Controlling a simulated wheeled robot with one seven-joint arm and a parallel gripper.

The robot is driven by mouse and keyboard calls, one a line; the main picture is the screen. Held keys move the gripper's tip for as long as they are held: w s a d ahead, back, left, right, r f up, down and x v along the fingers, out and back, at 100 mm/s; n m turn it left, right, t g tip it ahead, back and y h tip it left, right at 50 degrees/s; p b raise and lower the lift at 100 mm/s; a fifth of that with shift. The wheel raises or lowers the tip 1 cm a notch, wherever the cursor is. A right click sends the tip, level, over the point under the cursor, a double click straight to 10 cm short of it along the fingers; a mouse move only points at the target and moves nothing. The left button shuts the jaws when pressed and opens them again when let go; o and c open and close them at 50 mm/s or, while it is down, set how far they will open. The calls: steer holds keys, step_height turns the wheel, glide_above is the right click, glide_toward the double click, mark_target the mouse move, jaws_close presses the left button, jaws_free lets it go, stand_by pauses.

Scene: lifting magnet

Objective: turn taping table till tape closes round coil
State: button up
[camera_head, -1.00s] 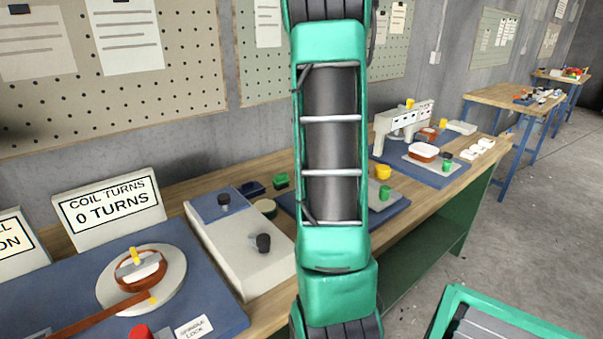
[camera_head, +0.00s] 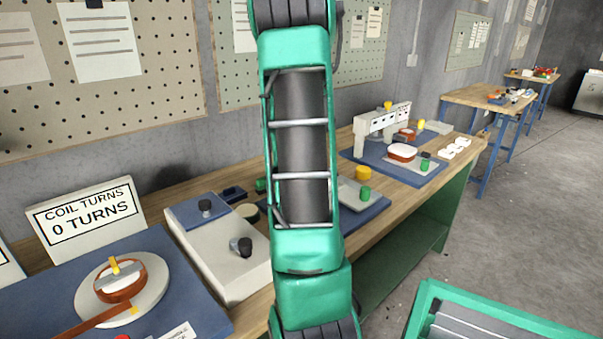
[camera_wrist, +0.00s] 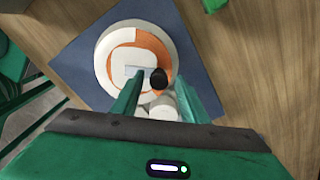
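In the wrist view a round off-white taping table (camera_wrist: 103,62) sits on a blue mat (camera_wrist: 72,66). On it an orange coil ring (camera_wrist: 158,50) shows orange on its right side and white on its left. A pale rectangular piece (camera_wrist: 135,71) lies in its middle. A black knob (camera_wrist: 158,78) stands at the table's near right edge. My gripper (camera_wrist: 159,82) is over this edge, its two green fingers apart with the knob between their tips. Contact with the knob cannot be told.
White cylinders (camera_wrist: 163,108) stand beneath the fingers. In the head view, a winding plate (camera_head: 88,300) with another coil (camera_head: 119,281), a grey knobbed box (camera_head: 222,262) and a "0 TURNS" sign (camera_head: 88,218) are at left. A yellow roll (camera_head: 363,172) and green cylinder (camera_head: 365,194) stand right of my arm.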

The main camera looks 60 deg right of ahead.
step_height(320, 180, up, 11)
stand_by(0.6)
steer(key=shift+w+f, duration=0.1)
